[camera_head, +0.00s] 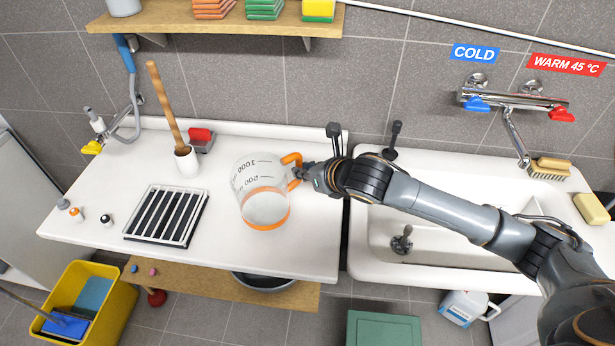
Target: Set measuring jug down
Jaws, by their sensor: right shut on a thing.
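The measuring jug (258,172) is clear, with black marks and an orange band near its base. It is at the middle of the white counter (310,240), left of the sink. It looks close to upright. I cannot tell whether its base touches the counter. My right gripper (300,174) is shut on the jug's orange handle, at the jug's right side. My left gripper is not in view.
A black-slatted rack (166,216) and a white holder with a wooden-handled tool (186,160) stand left of the jug. The sink basin (440,220) is to the right under my right arm. A shelf (215,20) runs above. Counter in front of the jug is clear.

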